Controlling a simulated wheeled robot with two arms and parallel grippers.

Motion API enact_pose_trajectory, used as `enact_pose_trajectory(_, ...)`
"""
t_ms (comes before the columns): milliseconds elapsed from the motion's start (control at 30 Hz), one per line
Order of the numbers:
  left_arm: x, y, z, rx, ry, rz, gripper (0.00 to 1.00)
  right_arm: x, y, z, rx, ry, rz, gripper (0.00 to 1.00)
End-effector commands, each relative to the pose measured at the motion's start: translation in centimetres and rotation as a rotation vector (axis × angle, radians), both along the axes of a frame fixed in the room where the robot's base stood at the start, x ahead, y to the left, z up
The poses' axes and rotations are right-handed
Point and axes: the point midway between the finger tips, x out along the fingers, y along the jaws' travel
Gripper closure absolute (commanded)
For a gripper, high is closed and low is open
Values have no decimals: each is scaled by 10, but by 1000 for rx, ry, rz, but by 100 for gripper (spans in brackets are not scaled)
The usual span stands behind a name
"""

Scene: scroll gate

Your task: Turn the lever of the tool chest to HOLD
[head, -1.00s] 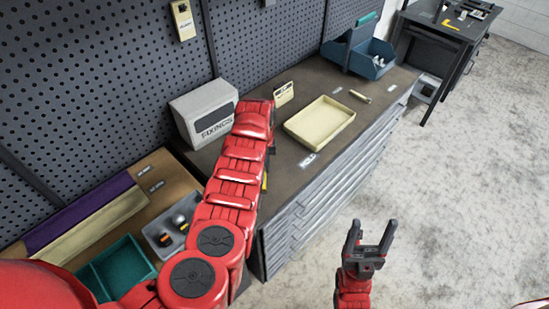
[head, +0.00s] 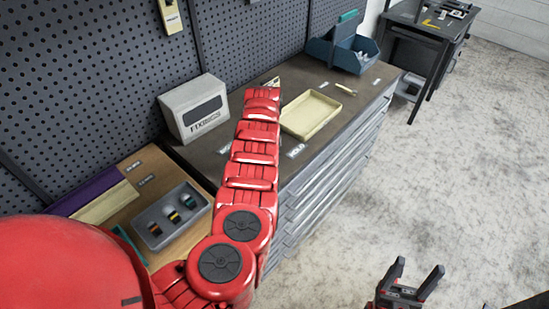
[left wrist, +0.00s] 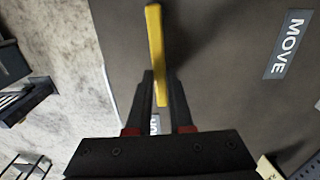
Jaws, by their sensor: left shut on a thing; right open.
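The tool chest (head: 335,170) has a dark top and grey drawers. Its yellow lever (left wrist: 155,35) shows in the left wrist view, with its near end between the fingers of my left gripper (left wrist: 160,78), which is shut on it. In the head view my left arm hides the lever and that gripper. The HOLD label (head: 296,151) lies on the top, just right of my left arm. The MOVE label (left wrist: 288,45) is at the upper right of the left wrist view, away from the lever. My right gripper (head: 417,270) is open and empty above the floor.
A cream tray (head: 311,134) and a FIXINGS box (head: 193,107) sit on the chest top. A blue bin (head: 343,55) stands at its far end. A grey tray with small parts (head: 148,216) is at left. The floor (head: 450,180) at right is clear.

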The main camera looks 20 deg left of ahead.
Motion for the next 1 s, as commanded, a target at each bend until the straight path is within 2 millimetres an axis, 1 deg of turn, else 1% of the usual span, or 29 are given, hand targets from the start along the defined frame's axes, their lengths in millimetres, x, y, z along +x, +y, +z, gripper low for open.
enact_pose_trajectory(33,-1,0,2,1,1,-13,100,0,0,4,0,0,0,33)
enact_pose_trajectory(133,-2,0,1,0,0,-34,100,0,0,6,0,0,0,33)
enact_pose_trajectory(633,-2,-1,0,-1,-1,-53,100,0,0,6,0,0,0,33)
enact_pose_trajectory(667,-2,-1,0,-1,-1,-53,78,0,0,6,0,0,0,33)
enact_pose_trajectory(800,-2,-1,0,0,-1,-52,53,0,0,6,0,0,0,33)
enact_pose_trajectory(833,-2,-1,0,0,-1,-52,50,0,0,6,0,0,0,33)
enact_pose_trajectory(1000,-2,0,0,0,-1,-51,50,0,0,6,0,0,0,33)
